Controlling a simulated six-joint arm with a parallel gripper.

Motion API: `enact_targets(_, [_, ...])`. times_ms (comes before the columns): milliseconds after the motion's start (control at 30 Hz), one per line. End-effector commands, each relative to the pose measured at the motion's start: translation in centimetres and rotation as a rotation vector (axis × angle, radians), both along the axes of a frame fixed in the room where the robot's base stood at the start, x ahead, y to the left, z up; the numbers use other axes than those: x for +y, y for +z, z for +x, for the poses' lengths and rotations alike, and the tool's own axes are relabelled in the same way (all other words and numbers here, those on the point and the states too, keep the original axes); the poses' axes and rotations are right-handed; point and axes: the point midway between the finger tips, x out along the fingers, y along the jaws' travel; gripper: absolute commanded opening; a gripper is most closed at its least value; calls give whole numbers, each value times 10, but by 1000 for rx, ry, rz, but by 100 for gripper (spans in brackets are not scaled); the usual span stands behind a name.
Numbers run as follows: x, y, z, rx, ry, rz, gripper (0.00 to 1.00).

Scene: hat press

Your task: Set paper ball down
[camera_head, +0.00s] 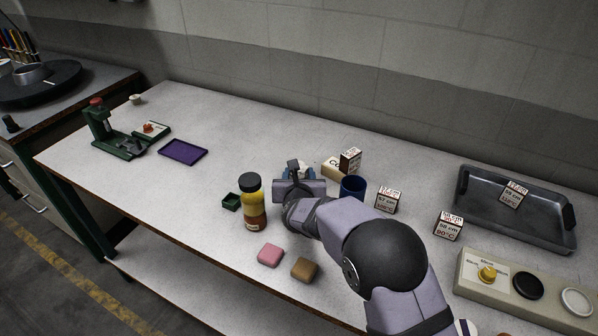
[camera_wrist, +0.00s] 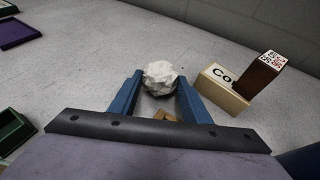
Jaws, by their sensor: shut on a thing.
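The paper ball (camera_wrist: 160,77) is a crumpled off-white lump between the blue fingertips of my gripper (camera_wrist: 159,84) in the wrist view. My gripper is shut on it. In the head view my gripper (camera_head: 296,168) is over the middle of the table, left of the blue cup, and the ball is mostly hidden there. The table (camera_head: 230,130) is pale and speckled. Whether the ball touches the table I cannot tell. A small brown thing (camera_wrist: 166,116) shows below the ball in the wrist view.
A wooden block marked "Co" (camera_wrist: 222,88) with a brown labelled box (camera_wrist: 259,74) stands right of my gripper. A blue cup (camera_head: 353,187), a yellow-brown bottle (camera_head: 253,203) and a small green box (camera_head: 231,201) are nearby. A purple tray (camera_head: 183,152) lies left, with clear table between.

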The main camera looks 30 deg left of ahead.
Motion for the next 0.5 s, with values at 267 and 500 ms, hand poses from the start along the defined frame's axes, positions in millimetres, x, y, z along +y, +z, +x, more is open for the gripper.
enact_targets(267, [0,4,0,0,0,1,19])
enact_targets(500, [0,33,0,-3,0,4,19])
